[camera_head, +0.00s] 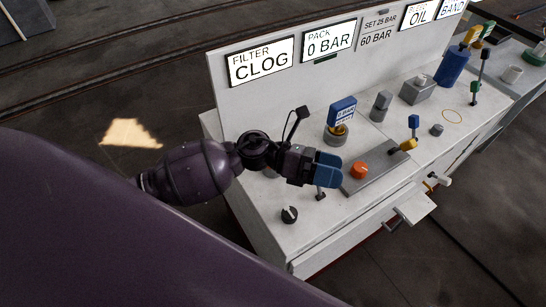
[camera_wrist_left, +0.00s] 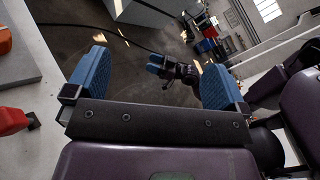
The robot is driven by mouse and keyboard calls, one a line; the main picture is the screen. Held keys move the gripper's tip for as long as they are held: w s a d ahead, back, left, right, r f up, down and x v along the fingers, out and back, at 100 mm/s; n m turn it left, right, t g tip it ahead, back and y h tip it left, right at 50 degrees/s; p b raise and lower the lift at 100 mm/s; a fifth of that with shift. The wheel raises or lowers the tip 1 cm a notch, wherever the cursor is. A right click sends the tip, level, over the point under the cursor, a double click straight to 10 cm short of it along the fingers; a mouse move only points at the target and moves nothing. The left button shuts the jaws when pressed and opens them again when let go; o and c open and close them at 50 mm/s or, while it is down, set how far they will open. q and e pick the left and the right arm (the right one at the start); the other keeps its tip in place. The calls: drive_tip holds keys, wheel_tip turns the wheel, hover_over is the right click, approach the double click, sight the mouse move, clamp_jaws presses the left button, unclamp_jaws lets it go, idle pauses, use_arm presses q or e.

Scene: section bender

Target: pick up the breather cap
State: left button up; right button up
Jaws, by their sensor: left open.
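My left gripper (camera_head: 328,168) is over the near left part of the white bench, with its blue fingers above the bench top. In the left wrist view its two blue fingers stand wide apart with nothing between them. I cannot tell for sure which part is the breather cap. Candidates are a small grey cap (camera_head: 437,130) right of the grey plate, a grey cylinder (camera_head: 381,106) at the back and a black round knob (camera_head: 289,214) at the front left. My right gripper (camera_wrist_left: 157,68), blue-tipped, appears small and far in the left wrist view; its jaws are unclear.
A gauge tagged 0 BAR (camera_head: 341,112) stands behind my left gripper. A blue canister (camera_head: 453,68) stands farther right. A labelled panel (camera_head: 290,85) closes the back.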

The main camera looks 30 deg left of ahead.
use_arm(q)
drive_tip(key=w+a+f+m+g+y+b, duration=0.1)
drive_tip(key=w+a+m+y, duration=0.2)
drive_tip(key=a+m+y, duration=0.3)
drive_tip(key=w+a+f+m+g+y, duration=0.1)
drive_tip(key=w+a+f+m+y, duration=0.1)
drive_tip(key=a+m+y, duration=0.3)
drive_tip(key=w+a+f+m+g+y+b, duration=0.1)
drive_tip(key=w+a+m+y, duration=0.2)
drive_tip(key=a+m+y, duration=0.3)
drive_tip(key=shift+w+a+f+m+y+b, duration=0.25)
drive_tip(key=shift+w+a+m+y+b, duration=0.1)
drive_tip(key=shift+a+m, duration=0.3)
drive_tip(key=shift+a+f, duration=0.15)
drive_tip(key=shift+f, duration=0.4)
wheel_tip(320, 180, down, 4)
drive_tip(key=shift+f, duration=0.1)
drive_tip(key=shift+w+d+f, duration=0.1)
drive_tip(key=shift+f, duration=1.25)
drive_tip(key=shift+d+f, duration=0.1)
drive_tip(key=shift+f, duration=1.25)
drive_tip(key=c, duration=1)
